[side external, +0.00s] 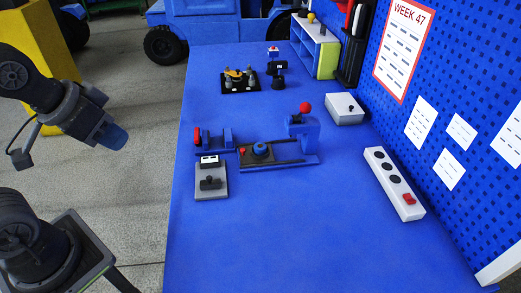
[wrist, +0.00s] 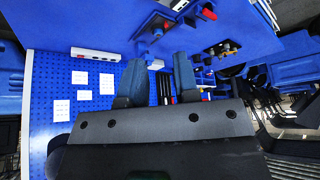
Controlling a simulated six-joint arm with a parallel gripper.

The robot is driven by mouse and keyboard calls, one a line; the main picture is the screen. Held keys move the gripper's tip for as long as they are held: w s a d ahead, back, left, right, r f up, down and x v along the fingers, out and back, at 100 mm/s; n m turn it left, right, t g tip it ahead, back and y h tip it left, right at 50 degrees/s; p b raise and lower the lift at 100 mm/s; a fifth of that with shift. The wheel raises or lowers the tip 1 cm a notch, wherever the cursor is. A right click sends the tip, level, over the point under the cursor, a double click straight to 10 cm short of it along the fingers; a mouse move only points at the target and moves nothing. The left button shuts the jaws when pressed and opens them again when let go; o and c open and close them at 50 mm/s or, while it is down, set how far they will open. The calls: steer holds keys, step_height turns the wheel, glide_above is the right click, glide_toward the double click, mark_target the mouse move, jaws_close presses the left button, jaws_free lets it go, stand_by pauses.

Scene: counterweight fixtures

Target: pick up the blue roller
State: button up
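A small round blue piece (side external: 260,149), which looks like the blue roller, sits on a dark plate of the fixture in the middle of the blue table (side external: 290,220). It is too small to tell its exact shape. I cannot pick it out clearly in the wrist view. My gripper (side external: 115,138) hangs off the table's left side, over the grey floor, well apart from the fixture. In the wrist view its two blue-grey fingers (wrist: 159,80) stand apart with nothing between them.
The fixture has a red-knobbed post (side external: 303,122) at its right. A grey switch block (side external: 211,183) lies in front of it. A white box (side external: 345,109) and a white button strip (side external: 394,183) lie to the right. The table's front is clear.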

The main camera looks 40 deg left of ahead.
steer(key=o, duration=0.5)
steer(key=w+r+n+g, duration=0.1)
steer(key=w+r+n, duration=0.25)
steer(key=w, duration=0.55)
steer(key=n+g, duration=0.5)
steer(key=n, duration=0.3)
glide_above(260, 145)
steer(key=f, duration=2.3)
steer(key=shift+s+d+f, duration=0.1)
steer(key=shift+s+f, duration=0.2)
steer(key=shift+f, duration=0.05)
steer(key=shift+w+f, duration=0.15)
steer(key=shift+f, duration=1.4)
steer(key=shift+w+f, duration=0.1)
steer(key=shift+f, duration=1.4)
